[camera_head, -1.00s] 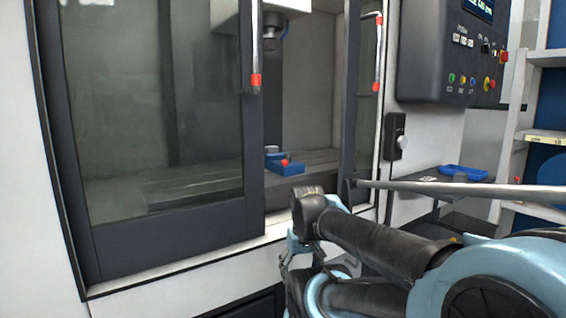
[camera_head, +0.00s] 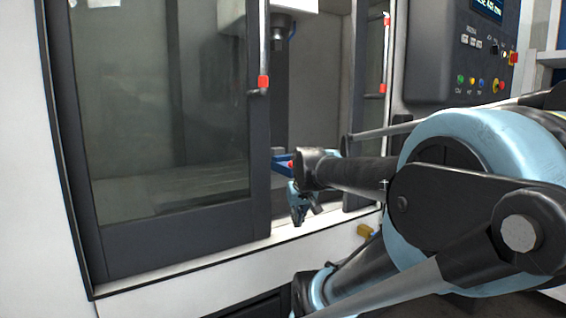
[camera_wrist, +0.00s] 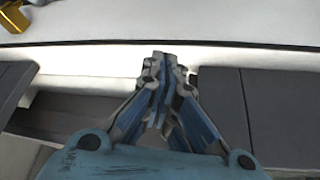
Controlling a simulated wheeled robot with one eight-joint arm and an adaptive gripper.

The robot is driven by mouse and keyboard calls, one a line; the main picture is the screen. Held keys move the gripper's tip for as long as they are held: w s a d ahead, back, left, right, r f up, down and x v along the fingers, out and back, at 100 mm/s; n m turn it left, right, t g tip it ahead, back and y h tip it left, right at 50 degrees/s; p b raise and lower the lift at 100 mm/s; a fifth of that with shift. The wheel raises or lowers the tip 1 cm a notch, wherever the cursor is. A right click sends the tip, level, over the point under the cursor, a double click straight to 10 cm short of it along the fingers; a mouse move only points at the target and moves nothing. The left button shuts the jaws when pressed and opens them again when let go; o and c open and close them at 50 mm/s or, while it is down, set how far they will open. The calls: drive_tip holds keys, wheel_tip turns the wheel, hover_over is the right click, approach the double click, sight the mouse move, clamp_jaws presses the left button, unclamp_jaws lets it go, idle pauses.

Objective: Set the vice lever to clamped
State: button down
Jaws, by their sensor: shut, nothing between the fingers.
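The vice (camera_head: 283,158) is a small blue block inside the machine, seen through the open doorway in the head view. A small red part shows on it, but my arm hides most of its right side, and I cannot make out the lever's position. My gripper (camera_head: 299,219) hangs at the door opening, in front of and below the vice in the picture. In the wrist view my gripper (camera_wrist: 165,70) has its fingers together with nothing between them. The vice does not show in the wrist view.
The dark-framed glass door (camera_head: 160,110) stands left of the opening, with a red-ended handle (camera_head: 263,82). The white sill (camera_head: 200,262) runs below. A control panel (camera_head: 465,60) is at the right. A yellow part (camera_head: 366,231) sits low by the machine front.

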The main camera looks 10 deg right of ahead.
drive_tip(key=w+a+r+n+g+y, duration=0.1)
drive_tip(key=w+r+n, duration=0.9)
drive_tip(key=w+r, duration=1.3)
drive_tip(key=shift+w+g+y, duration=0.9)
drive_tip(key=shift+w+g, duration=0.1)
drive_tip(key=shift+g, duration=0.2)
drive_tip(key=shift+a, duration=0.15)
drive_tip(key=x, duration=0.9)
drive_tip(key=shift+s+d+f, duration=0.15)
drive_tip(key=shift+s+d, duration=0.5)
drive_tip(key=shift+d, duration=0.35)
drive_tip(key=shift+s+d, duration=0.35)
drive_tip(key=shift+d, duration=0.2)
drive_tip(key=shift+s+n, duration=0.1)
drive_tip(key=shift+n, duration=0.2)
